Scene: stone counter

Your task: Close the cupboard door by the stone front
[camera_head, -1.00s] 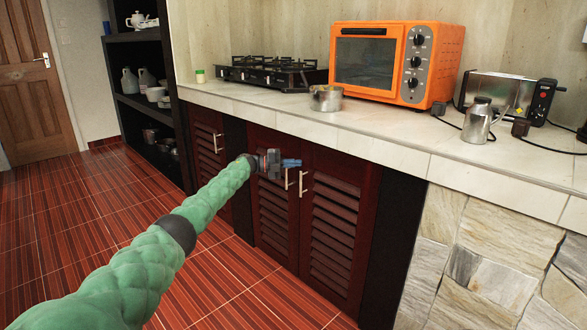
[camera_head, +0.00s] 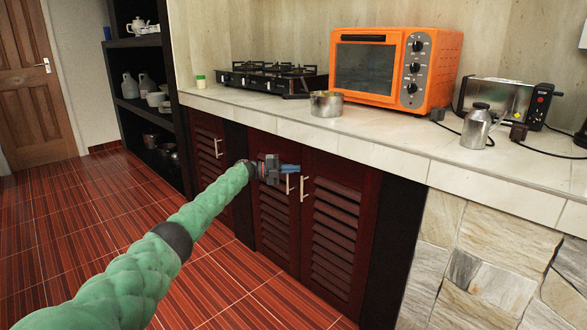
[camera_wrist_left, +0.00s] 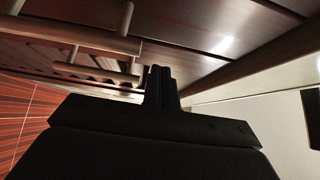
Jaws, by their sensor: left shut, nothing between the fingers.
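The dark red slatted cupboard door (camera_head: 334,225) by the stone front (camera_head: 480,262) stands at the right end of the row, with a vertical metal handle (camera_head: 304,189) at its left edge. It looks about flush with the front; I cannot tell whether a small gap remains. My left gripper (camera_head: 294,168) is shut and empty, in front of the upper door area near the two handles. Its dark fingers (camera_wrist_left: 160,82) show close to the door front in the left wrist view; contact is unclear. My right gripper is not in view.
The neighbouring slatted door (camera_head: 274,215) is left of it, with another door (camera_head: 207,150) farther left. The counter (camera_head: 400,140) overhangs above, carrying a pot (camera_head: 325,104) and an orange oven (camera_head: 392,65). The tiled floor (camera_head: 100,205) is clear.

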